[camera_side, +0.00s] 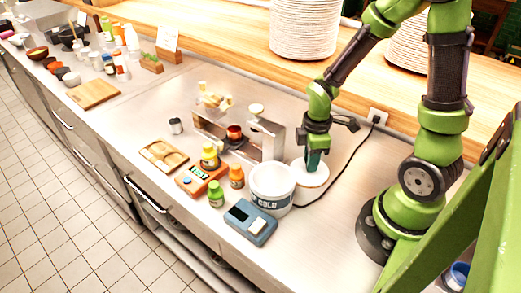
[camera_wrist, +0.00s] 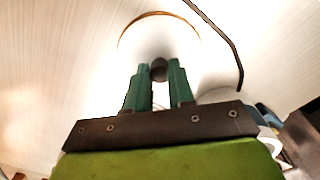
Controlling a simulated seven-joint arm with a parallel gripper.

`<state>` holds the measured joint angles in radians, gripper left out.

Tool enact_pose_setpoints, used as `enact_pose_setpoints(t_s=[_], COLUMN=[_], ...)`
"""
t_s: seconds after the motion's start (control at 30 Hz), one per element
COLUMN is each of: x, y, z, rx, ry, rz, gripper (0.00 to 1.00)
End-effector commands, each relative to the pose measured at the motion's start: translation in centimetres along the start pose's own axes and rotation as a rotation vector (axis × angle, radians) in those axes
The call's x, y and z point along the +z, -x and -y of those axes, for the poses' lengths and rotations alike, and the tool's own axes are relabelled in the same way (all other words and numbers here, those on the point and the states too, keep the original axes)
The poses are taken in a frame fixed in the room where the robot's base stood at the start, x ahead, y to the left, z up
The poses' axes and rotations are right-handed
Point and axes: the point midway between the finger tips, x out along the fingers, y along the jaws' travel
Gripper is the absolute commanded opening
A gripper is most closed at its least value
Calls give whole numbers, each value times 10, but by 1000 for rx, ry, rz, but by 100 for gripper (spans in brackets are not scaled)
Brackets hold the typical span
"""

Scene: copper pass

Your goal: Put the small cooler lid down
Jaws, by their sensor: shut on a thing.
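The white small cooler lid (camera_side: 311,178) is at the right of the white cooler tub marked COLD (camera_side: 272,190) in the side view. My gripper (camera_side: 313,160) is above the lid, pointing down. In the wrist view my gripper (camera_wrist: 158,68) has its green fingers shut on the lid's dark round knob (camera_wrist: 158,74). The pale lid (camera_wrist: 160,35) spreads beyond the fingers, with a thin brown curved edge at the top. I cannot tell whether the lid's underside touches the counter.
A black cable (camera_side: 345,170) runs along the counter just right of the lid. A blue scale (camera_side: 250,222) stands in front of the tub. Green (camera_side: 216,194) and orange (camera_side: 236,177) bottles stand left of the tub.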

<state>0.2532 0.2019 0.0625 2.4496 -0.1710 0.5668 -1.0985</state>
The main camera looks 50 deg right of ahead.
Motion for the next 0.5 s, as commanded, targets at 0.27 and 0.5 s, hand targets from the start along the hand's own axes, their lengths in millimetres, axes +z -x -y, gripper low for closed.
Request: enact_pose_setpoints(t_s=[0.27,0.5], x=[0,0], y=[-1,0], z=[0,0], rx=[-1,0], ry=[0,0], rz=[0,0], gripper=[49,49])
